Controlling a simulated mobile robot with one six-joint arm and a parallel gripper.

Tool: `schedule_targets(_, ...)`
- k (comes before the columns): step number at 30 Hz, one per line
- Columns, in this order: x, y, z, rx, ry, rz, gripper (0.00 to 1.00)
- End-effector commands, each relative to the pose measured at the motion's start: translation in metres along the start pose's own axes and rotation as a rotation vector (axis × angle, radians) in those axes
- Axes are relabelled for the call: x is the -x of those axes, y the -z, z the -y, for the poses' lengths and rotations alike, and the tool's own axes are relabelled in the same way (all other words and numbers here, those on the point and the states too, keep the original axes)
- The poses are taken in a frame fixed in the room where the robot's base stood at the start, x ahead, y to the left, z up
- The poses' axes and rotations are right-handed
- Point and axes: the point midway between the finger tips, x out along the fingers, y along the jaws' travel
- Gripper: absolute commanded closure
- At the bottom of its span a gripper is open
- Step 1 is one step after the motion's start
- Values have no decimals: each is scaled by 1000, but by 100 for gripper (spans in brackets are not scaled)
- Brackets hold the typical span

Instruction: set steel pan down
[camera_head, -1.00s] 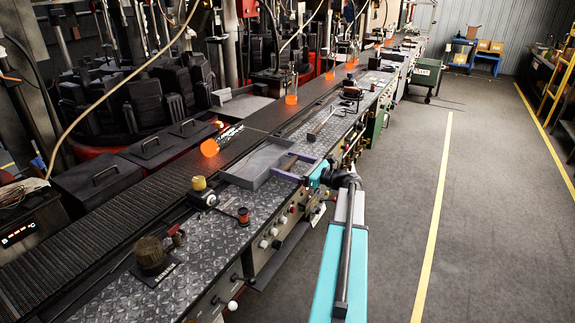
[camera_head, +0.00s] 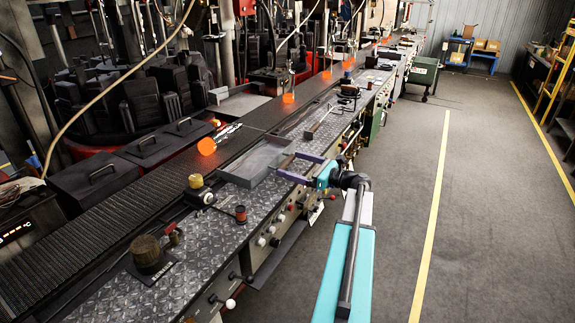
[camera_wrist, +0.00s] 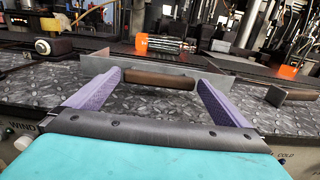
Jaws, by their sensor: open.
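The steel pan (camera_head: 250,170) is a shallow grey rectangular tray with a brown handle. It sits level on the diamond-plate bench top beside the conveyor; in the wrist view its near wall (camera_wrist: 170,61) shows ahead of me. My gripper (camera_head: 289,165) is open at the pan's right side. In the wrist view its purple fingers (camera_wrist: 160,84) stand on either side of the brown handle (camera_wrist: 160,79), with gaps showing. The pan's underside is hidden.
The dark conveyor (camera_head: 150,180) runs behind the pan and carries glowing orange bottles, one (camera_head: 207,146) close to the pan. A yellow-capped knob unit (camera_head: 197,190) and a round brush (camera_head: 149,255) stand to the left on the bench. The floor aisle at right is clear.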

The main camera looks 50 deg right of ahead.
Motion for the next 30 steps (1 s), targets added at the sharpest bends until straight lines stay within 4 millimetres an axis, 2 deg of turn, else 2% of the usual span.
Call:
schedule_targets(6,37,2,0,0,3,0,0)
schedule_targets(15,73,1,0,1,1,0,0)
schedule_targets(21,81,0,0,1,-1,0,0)
schedule_targets(30,80,0,0,0,-1,0,0)
